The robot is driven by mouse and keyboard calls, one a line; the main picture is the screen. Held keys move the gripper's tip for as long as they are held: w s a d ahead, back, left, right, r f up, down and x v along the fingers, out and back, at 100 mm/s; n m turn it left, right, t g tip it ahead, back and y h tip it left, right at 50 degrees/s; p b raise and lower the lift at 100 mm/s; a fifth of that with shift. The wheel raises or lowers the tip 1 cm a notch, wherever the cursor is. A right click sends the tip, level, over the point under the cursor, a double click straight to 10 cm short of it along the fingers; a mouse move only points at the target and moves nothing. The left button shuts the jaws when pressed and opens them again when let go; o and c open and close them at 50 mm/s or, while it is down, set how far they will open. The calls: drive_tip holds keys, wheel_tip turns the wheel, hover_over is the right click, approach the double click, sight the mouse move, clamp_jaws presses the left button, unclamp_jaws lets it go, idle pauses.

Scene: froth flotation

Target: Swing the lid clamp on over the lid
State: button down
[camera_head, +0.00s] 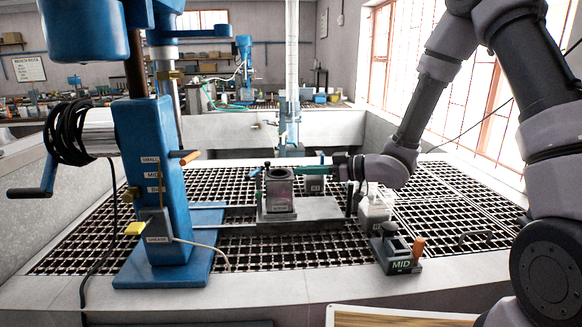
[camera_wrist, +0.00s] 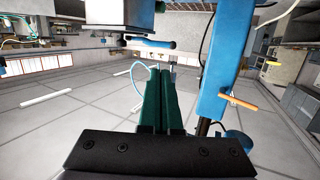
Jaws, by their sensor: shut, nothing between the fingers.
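Contact cannot be made out. In the wrist view the green fingers (camera_wrist: 160,72) lie together, empty; the vessel is not visible there.
A blue machine column (camera_head: 155,180) with an orange lever (camera_head: 190,157) stands left. A white bottle (camera_head: 374,210) and a block marked MID (camera_head: 398,254) with an orange handle stand right. The front grating is mostly clear.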

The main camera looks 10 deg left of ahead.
sight(252, 176)
drive_tip(key=shift+g, duration=0.3)
drive_tip(key=x, duration=1.3)
drive_tip(key=shift+s+f, duration=0.25)
